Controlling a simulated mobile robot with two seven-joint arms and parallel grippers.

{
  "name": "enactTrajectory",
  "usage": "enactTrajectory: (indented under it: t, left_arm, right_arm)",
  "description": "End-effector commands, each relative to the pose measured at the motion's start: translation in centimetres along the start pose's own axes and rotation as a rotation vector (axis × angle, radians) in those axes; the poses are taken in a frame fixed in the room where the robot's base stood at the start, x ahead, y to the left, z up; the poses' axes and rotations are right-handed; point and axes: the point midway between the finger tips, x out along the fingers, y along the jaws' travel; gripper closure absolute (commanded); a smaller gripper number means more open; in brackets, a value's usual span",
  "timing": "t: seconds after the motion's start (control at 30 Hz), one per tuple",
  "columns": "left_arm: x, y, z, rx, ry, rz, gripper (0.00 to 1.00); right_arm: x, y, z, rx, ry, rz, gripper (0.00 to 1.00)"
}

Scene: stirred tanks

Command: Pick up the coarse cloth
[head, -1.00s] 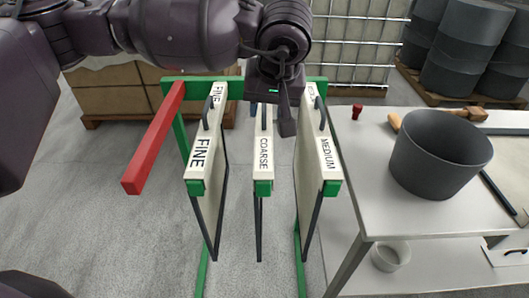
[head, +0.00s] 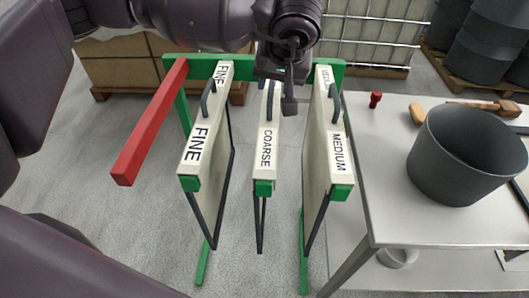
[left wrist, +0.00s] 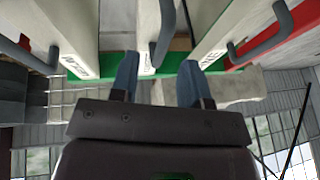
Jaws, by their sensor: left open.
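The coarse cloth (head: 265,150) is a pale framed panel with a white top bar lettered COARSE. It hangs upright in the middle of a green rack (head: 262,66), between the fine (head: 195,150) and medium (head: 337,150) ones. A dark handle stands on its top bar. My left gripper (head: 289,104) is open above the back of the rack, by the coarse handle and slightly right of it in the head view. In the left wrist view the blue fingers (left wrist: 158,78) stand apart, with the coarse handle (left wrist: 164,35) ahead between them. My right gripper is not in view.
A red bar (head: 150,125) juts forward at the rack's left. A pale table (head: 385,225) at the right holds a grey bucket (head: 460,155), a small red object (head: 375,100) and wooden-handled tools. Dark drums (head: 487,45) stand at the back right. Neighbouring cloths leave narrow gaps.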

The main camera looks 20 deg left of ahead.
Motion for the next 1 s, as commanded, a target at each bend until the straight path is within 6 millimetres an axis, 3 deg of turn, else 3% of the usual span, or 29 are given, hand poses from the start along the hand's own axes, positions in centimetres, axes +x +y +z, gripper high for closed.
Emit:
enactTrajectory:
  t: [0.4, 0.67, 0.93, 1.0]
  left_arm:
    - [4.7, -0.2, -0.6, -0.001, -0.002, -0.001, 0.58]
    - [5.0, -0.2, -0.6, 0.0, 0.0, 0.001, 0.58]
    - [4.9, -0.2, -0.6, -0.001, 0.0, 0.001, 0.98]
    - [4.9, -0.2, -0.6, 0.0, 0.0, 0.001, 1.0]
  right_arm:
    - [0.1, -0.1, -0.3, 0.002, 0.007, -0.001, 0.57]
    - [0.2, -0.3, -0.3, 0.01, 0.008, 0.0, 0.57]
    - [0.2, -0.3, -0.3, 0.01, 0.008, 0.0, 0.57]
    - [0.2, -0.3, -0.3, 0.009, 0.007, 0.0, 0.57]
